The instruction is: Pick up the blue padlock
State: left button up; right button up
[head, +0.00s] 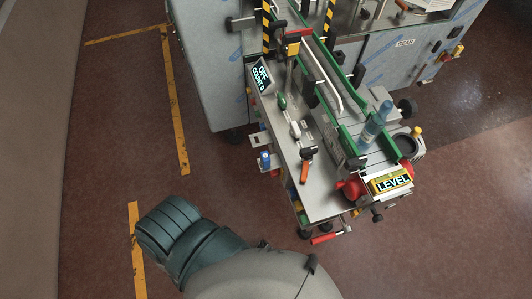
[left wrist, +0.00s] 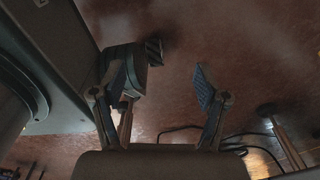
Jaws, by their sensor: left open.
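A small blue thing (head: 265,158), which looks like the blue padlock, is at the left side of the machine's metal work surface, just below its edge, in the head view. It is too small there to make out its shackle or how it is held. My left gripper (left wrist: 178,72) shows in the left wrist view with its two fingers spread apart and nothing between them. Red-brown floor lies beyond the fingers. The padlock cannot be made out in the left wrist view. My right gripper is in neither view.
The metal work surface (head: 318,203) carries an orange-handled tool (head: 305,168), a green conveyor with a blue bottle (head: 375,126), and a red knob (head: 351,188). A counter display (head: 261,76) stands behind. Open floor (head: 100,150) with yellow lines lies left. Dark cables (left wrist: 250,140) cross the wrist view.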

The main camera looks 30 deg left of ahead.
aim_at(265, 158)
jog(key=k+z, duration=0.2)
jog(key=z, duration=3.7)
jog(key=j+z, duration=0.15)
jog(key=z, duration=0.35)
jog(key=k+z, duration=0.1)
jog(key=z, duration=0.8)
jog(key=i+j+z, duration=0.1)
jog(key=z, duration=0.75)
jog(key=j+z, duration=0.15)
jog(key=z, duration=0.3)
jog(key=j+z, duration=0.1)
jog(key=z, duration=0.3)
jog(key=j+z, duration=0.1)
jog(key=z, duration=0.8)
jog(key=l+z, duration=0.15)
jog(key=z, duration=0.8)
jog(key=i+z, duration=0.1)
jog(key=z, duration=0.85)
jog(key=i+z, duration=0.1)
jog(key=z, duration=0.85)
jog(key=i+l, duration=0.05)
